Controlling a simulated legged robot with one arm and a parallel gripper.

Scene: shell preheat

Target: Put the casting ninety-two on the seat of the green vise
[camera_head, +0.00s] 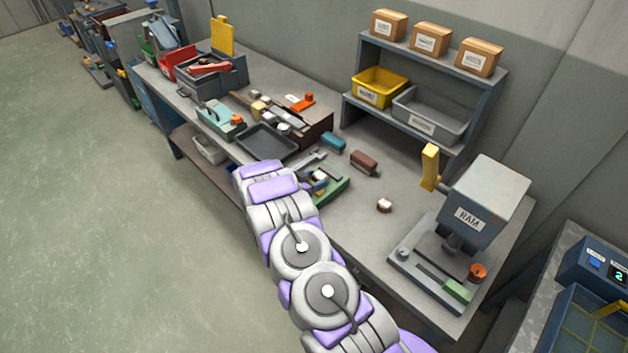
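A low green fixture (334,189), which looks like the green vise, sits near the front edge of the bench, partly hidden behind my arm. A small pale and brown piece (320,177) shows at it; I cannot tell whether it rests on the seat. A small white-topped brown piece (384,205) lies alone on the bench to the right. I cannot read ninety-two on any piece, so I cannot tell which is the casting. My arm reaches up from the bottom to the bench's front edge beside the green fixture. The gripper fingers cannot be made out.
A teal block (333,142) and a brown block (363,162) lie behind the fixture. A dark tray (266,140) is to the left. The RAM press (470,215) stands at right, below a shelf with yellow (379,88) and grey bins (430,113). Bench around the white-topped piece is clear.

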